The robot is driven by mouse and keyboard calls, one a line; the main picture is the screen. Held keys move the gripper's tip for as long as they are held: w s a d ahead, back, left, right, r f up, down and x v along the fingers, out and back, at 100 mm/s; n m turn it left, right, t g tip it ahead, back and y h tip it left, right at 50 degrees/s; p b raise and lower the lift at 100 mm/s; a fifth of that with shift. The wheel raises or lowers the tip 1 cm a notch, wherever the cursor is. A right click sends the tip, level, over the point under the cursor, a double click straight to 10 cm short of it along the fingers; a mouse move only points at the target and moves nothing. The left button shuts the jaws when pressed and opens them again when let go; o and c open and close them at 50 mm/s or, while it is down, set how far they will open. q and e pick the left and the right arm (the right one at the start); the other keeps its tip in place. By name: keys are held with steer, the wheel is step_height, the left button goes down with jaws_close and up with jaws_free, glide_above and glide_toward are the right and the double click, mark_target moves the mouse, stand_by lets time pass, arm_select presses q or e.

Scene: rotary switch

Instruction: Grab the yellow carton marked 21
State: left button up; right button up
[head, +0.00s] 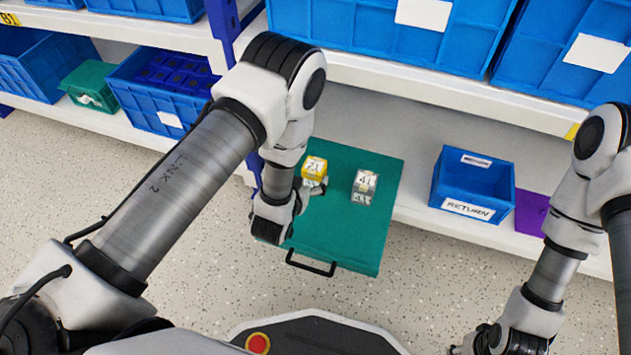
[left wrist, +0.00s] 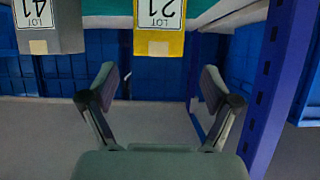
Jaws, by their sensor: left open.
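The yellow carton marked 21 (head: 314,168) stands on a green drawer or tray (head: 345,225). Its label also shows in the left wrist view (left wrist: 160,43), where the picture looks upside down. My left gripper (head: 318,188) is at the carton's near side, partly hidden by my wrist. In the left wrist view my left gripper (left wrist: 160,82) is open, with nothing between its fingers. The carton lines up with the gap between the fingers but lies beyond the tips. My right gripper (head: 480,345) is at the bottom edge, mostly out of frame.
A grey carton marked 41 (head: 364,186) stands right of the yellow one; it also shows in the left wrist view (left wrist: 48,38). A blue RETURN bin (head: 472,185) and a purple item (head: 531,212) are on the lower shelf. A blue rack post (left wrist: 268,90) shows beside my left gripper.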

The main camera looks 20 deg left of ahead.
mark_target(314, 167)
arm_select(q)
steer(key=b+x, duration=0.3)
steer(key=x, duration=0.1)
steer(key=shift+w+d+f, duration=0.15)
steer(key=shift+w, duration=0.15)
steer(key=shift+w+f+b, duration=0.1)
steer(key=shift+w+b, duration=0.25)
steer(key=c, duration=1.3)
